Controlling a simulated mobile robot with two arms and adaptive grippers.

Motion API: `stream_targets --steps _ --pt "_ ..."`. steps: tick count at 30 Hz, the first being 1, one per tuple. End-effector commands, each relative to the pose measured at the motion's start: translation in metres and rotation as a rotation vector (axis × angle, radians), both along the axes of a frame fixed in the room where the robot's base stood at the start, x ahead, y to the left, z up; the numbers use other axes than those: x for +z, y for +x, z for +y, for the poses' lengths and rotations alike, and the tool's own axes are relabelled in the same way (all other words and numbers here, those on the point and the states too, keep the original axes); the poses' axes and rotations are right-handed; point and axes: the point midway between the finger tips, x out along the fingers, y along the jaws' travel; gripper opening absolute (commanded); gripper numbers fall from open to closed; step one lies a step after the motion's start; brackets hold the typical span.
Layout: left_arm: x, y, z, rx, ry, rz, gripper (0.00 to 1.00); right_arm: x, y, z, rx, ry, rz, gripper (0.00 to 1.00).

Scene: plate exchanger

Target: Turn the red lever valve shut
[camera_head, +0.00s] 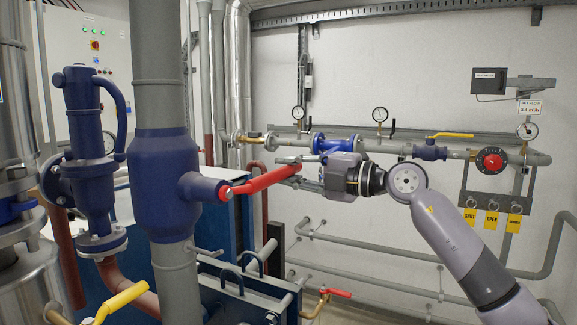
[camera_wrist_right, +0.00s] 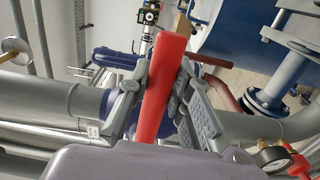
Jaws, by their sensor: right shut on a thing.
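The red lever (camera_head: 262,181) sticks out from the hub of a large blue valve body (camera_head: 163,180) on a thick grey vertical pipe. It points to the right and slightly up in the head view. My right gripper (camera_head: 290,172) comes in from the right and is shut on the lever's outer end. In the right wrist view the red lever (camera_wrist_right: 165,85) runs between the two grey fingers, with one finger on each side of it. The fingers hide part of the lever's end in the head view. My left gripper is not in view.
A yellow lever (camera_head: 121,301) stands low at the left. A blue heat exchanger frame (camera_head: 215,285) lies below the red lever. On the back wall are a small blue valve (camera_head: 430,151) with a yellow handle, gauges, a red round part (camera_head: 490,161) and hanging yellow tags (camera_head: 491,220).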

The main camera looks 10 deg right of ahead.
Motion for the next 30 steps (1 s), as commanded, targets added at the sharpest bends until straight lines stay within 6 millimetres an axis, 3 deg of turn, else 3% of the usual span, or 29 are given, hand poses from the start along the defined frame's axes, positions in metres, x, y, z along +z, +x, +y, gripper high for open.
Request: stream_targets --steps 11,12,21,30 --pt "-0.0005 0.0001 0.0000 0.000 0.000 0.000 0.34 -0.0073 0.0006 0.0009 0.003 0.000 0.020 0.00" --pt "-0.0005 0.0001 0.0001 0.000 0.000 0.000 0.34 -0.0075 0.0006 0.0011 0.003 -0.001 0.021 0.20" --pt "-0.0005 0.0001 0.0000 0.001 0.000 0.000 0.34 -0.0055 0.0005 0.0009 0.003 -0.001 0.014 0.40" --pt "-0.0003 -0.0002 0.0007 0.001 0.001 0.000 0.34 -0.0031 -0.0002 0.0001 0.002 0.001 0.009 0.41"
